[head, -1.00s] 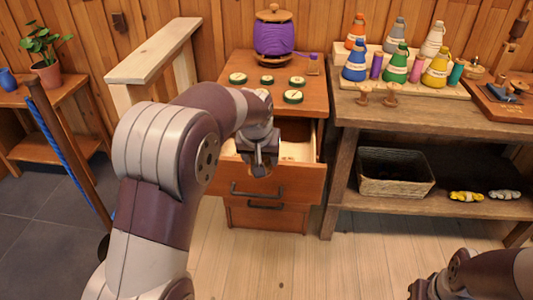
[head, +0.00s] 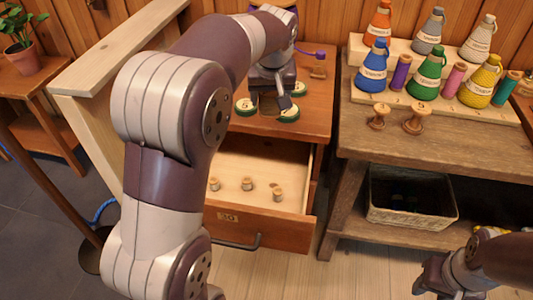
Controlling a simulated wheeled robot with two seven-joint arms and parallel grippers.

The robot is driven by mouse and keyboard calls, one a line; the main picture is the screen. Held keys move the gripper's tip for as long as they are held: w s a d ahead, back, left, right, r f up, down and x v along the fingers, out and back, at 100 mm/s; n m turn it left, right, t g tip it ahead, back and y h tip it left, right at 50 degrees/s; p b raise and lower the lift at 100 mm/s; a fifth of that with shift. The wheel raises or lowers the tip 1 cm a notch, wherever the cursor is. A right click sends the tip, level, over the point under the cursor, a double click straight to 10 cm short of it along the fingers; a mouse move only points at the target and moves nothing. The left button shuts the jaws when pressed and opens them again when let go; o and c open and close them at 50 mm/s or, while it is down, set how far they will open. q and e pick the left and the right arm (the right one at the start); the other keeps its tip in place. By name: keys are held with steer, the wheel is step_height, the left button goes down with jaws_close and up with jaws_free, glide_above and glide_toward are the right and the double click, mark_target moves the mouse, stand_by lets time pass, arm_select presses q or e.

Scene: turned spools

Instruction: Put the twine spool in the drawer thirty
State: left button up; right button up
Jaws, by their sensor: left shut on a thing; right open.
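Drawer thirty (head: 228,217) carries a 30 plate and stands pulled open under the cabinet top. My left gripper (head: 270,103) is above the cabinet top, pointing down among green-rimmed discs. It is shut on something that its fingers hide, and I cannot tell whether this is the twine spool. My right gripper (head: 430,282) is low at the right, away from the bench, and open.
Two wooden spools (head: 416,118) stand at the front of the bench, before a stepped rack (head: 475,108) of coloured cones. A woven basket (head: 411,200) sits on the lower shelf. A purple thread end (head: 318,54) lies at the cabinet's back. Clear drawer floor lies behind the small spools.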

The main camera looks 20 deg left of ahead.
mark_target(268, 117)
arm_select(q)
steer(key=f+b, duration=0.1)
steer(key=f, duration=0.2)
steer(key=f+b, duration=0.1)
steer(key=f, duration=0.1)
steer(key=shift+s+f+b, duration=0.3)
steer(key=shift+s+b, duration=0.05)
steer(key=shift+s, duration=0.05)
step_height(268, 117, down, 22)
steer(key=b, duration=0.7)
steer(key=shift+w+b, duration=0.1)
steer(key=shift+b, duration=0.25)
steer(key=shift+r, duration=0.15)
steer(key=o, duration=0.8)
steer(key=shift+r, duration=0.1)
steer(key=p+v, duration=0.4)
steer(key=v, duration=0.7)
steer(key=shift+s+r, duration=0.25)
steer(key=shift+r, duration=0.1)
